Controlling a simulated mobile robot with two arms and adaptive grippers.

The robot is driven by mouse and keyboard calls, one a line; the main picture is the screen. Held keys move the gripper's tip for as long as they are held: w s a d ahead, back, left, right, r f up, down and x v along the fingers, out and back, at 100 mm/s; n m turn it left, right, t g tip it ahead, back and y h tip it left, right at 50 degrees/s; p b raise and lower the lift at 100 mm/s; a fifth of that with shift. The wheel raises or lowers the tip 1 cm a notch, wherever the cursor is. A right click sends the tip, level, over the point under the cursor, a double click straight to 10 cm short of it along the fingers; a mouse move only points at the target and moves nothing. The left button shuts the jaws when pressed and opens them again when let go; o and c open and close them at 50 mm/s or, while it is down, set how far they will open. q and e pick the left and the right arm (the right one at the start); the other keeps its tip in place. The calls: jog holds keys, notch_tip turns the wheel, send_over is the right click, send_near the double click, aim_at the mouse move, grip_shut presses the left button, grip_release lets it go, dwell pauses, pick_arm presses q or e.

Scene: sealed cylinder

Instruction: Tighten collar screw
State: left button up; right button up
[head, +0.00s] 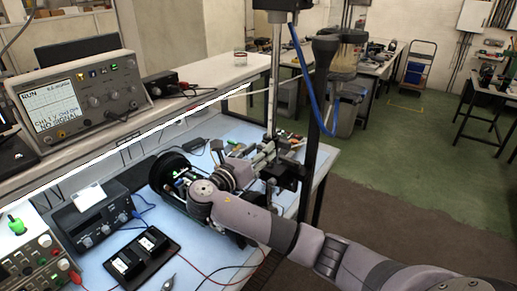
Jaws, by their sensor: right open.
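A black round housing (170,166) lies on the blue bench mat, its open ring facing left, with small green and metal parts inside. It looks like the sealed cylinder, but I cannot be sure. My right arm comes in from the lower right and its wrist crosses in front of the housing. My right gripper (265,154) is beyond the wrist, by the upright post, small and partly mixed with metal parts there. It is open; I see nothing clearly held in it. The collar and its screw cannot be made out. My left gripper is out of view.
An upright post (275,80) with a black clamp (290,174) stands beside my right gripper. A blue cable (305,75) hangs there. An oscilloscope (80,95), a black power unit (95,216) and a black twin-block tray (142,257) stand left. Leads cross the mat in front.

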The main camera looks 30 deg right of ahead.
jog(key=shift+c, duration=0.5)
grip_shut()
